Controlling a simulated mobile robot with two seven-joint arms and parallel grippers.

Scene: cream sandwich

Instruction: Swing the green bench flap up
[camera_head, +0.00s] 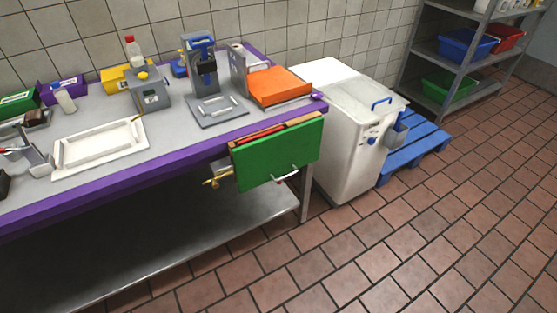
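The green bench flap (277,155) hangs down at the front right end of the purple-edged bench (130,178). Its face slopes slightly, and a wooden strip runs along its top edge. A pale bar handle (285,177) sits near its lower edge. A brass-coloured fitting (216,178) shows just left of the flap, under the bench edge. Neither of my grippers can be made out in this view.
On the bench above the flap are an orange block (279,86) and a grey stand (205,75). A white tray (98,148) lies further left. A white bin (345,150) stands close right of the flap. The tiled floor in front is clear.

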